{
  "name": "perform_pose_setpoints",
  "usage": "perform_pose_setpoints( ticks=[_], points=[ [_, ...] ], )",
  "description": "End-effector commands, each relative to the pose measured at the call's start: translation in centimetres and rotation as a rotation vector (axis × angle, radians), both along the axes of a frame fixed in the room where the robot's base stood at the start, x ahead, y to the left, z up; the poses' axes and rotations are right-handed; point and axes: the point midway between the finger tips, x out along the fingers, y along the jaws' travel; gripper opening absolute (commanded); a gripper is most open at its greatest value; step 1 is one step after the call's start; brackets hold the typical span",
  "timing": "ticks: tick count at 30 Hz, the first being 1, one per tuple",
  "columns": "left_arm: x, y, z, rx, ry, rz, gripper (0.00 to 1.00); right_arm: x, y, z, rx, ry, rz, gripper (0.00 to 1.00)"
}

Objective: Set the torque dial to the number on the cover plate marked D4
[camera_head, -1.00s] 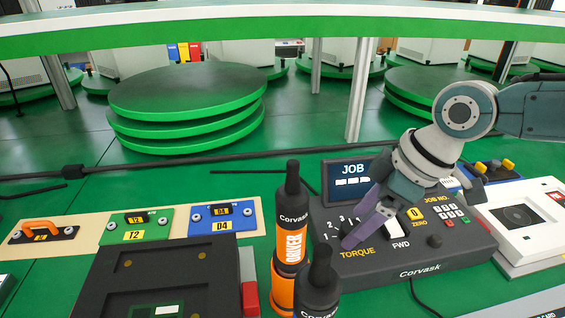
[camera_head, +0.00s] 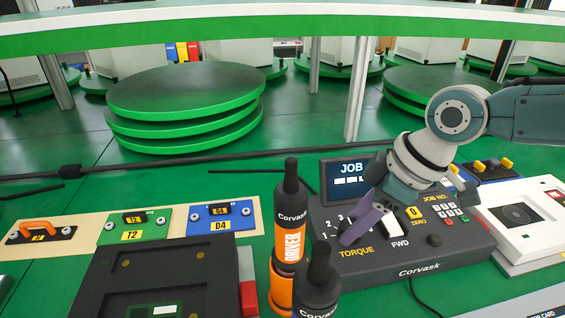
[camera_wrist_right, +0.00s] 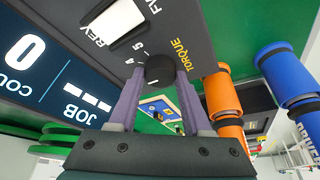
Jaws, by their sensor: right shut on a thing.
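My right gripper (camera_head: 350,236) is at the torque dial on the dark Corvask controller (camera_head: 420,262). In the right wrist view its purple fingers are shut on the black torque dial (camera_wrist_right: 159,68), one on each side. The numbers 4 and 5 show beside the dial; its pointer cannot be made out. In the head view the fingers hide the dial, with 1, 2 and 3 printed near it. The blue cover plate marked D4 (camera_head: 238,212) lies at the left, with small print too tiny to read. My left gripper is out of view.
A green T2 plate (camera_head: 154,217) and a plate with an orange handle (camera_head: 40,226) lie beside D4. An orange and black driver (camera_head: 290,215) stands upright left of the controller. A white device (camera_head: 520,240) sits to its right.

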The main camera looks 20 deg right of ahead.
Motion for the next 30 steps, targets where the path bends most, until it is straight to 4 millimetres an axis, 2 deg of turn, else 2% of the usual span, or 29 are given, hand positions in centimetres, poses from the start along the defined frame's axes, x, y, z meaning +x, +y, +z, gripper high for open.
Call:
perform_pose_setpoints(
  ticks=[3,11,17,30],
  points=[
    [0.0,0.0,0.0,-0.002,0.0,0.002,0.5,0.0,0.0,0.0,0.0,0.0,0.0,0.0],
    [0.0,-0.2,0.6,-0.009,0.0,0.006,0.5,-0.1,0.0,0.1,0.0,0.001,-0.022,0.0],
    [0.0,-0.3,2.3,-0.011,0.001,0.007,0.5,-0.2,0.1,0.4,0.0,0.003,-0.11,0.0],
    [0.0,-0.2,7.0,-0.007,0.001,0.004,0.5,-0.2,0.4,0.5,0.002,0.003,-0.45,0.0]
  ],
)
